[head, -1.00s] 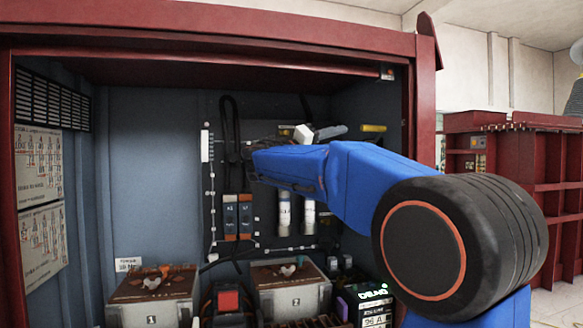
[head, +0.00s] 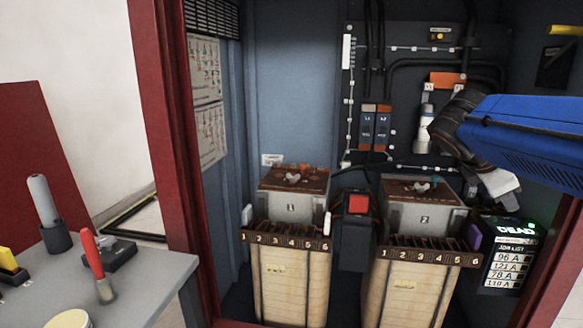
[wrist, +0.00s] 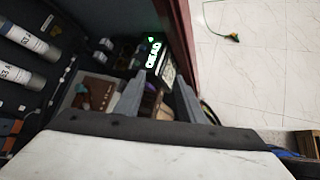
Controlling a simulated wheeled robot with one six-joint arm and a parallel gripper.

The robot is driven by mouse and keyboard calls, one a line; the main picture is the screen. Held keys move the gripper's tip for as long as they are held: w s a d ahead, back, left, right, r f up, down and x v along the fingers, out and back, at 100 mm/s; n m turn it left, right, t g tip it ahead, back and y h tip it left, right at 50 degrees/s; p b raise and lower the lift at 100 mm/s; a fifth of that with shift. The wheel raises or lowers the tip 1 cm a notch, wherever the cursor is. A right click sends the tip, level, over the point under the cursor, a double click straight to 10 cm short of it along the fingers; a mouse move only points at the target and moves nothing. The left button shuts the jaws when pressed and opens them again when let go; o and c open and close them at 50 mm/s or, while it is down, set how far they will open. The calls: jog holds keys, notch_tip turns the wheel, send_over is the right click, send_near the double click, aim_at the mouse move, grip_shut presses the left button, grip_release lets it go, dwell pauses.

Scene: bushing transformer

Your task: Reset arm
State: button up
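My gripper (head: 499,186) is at the right side of the cabinet in the head view, tilted downward above the black display box. My blue arm link (head: 525,125) enters from the right edge. In the wrist view my gripper (wrist: 158,100) shows two grey fingers spread apart, with no held object visible between them. The display box (head: 512,255) has a lit green "DEAD" sign and a list of amp values; it also shows in the wrist view (wrist: 152,55), just beyond the fingers.
Two numbered transformers (head: 292,205) (head: 424,217) stand on slotted wooden crates inside the red-framed cabinet (head: 170,130). A grey table (head: 160,275) at left holds a red-handled tool (head: 92,252).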

jog(key=s+a+f+m+y, duration=0.4)
jog(key=s+a+f+m, duration=0.3)
jog(key=f, duration=0.4)
jog(key=s+a+f+m+t+y, duration=0.1)
jog(key=s+a+f+m+y, duration=0.4)
jog(key=a+f, duration=0.6)
jog(key=s+m, duration=0.2)
jog(key=m, duration=0.1)
jog(key=shift+s+a+f+m, duration=0.15)
jog(key=shift+s+m, duration=0.2)
jog(key=shift+m, duration=0.05)
